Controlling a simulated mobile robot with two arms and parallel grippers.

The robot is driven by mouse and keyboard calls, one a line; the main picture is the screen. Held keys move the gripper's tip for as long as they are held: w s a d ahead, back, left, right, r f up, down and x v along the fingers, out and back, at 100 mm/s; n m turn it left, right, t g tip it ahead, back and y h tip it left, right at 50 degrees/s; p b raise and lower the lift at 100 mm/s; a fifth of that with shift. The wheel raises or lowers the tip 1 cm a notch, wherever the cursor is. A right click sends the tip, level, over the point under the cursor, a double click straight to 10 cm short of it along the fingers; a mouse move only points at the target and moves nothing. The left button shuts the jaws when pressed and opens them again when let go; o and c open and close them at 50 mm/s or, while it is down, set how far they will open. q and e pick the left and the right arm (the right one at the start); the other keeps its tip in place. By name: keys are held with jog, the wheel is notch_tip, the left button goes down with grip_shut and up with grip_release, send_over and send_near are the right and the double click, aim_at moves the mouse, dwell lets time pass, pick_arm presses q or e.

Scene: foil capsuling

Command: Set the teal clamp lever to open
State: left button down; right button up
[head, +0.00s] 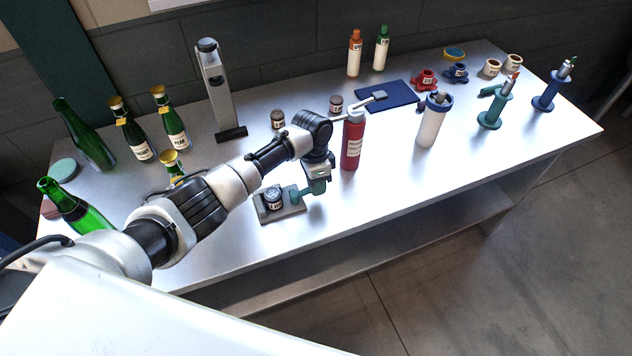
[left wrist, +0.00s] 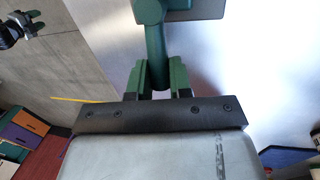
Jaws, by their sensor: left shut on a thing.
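The teal clamp lever (left wrist: 156,45) runs down between the two green fingers of my left gripper (left wrist: 158,78) in the left wrist view. The gripper is shut on it. In the head view my left gripper (head: 314,188) is at the right side of the clamp's grey base plate (head: 290,212), and its wrist hides part of the lever. A small dark jar (head: 272,197) with a label stands on the plate. What looks like my right gripper (left wrist: 28,24) shows small at the top left of the left wrist view, away from the clamp; its jaws are unclear.
A red bottle (head: 352,142) stands close to the right of my left gripper. A white bottle with a blue collar (head: 431,124) is further right. Green bottles (head: 84,136) stand at the left. The front of the table (head: 400,190) right of the clamp is clear.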

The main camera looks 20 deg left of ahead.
pick_arm(q)
jog(key=c, duration=1)
grip_release()
jog(key=shift+c, duration=0.2)
notch_tip(320, 180, up, 11)
jog(key=w+a+b, duration=0.1)
jog(key=shift+w+f+b, duration=0.15)
jog(key=shift+w+b, duration=0.2)
jog(key=shift+b, duration=0.05)
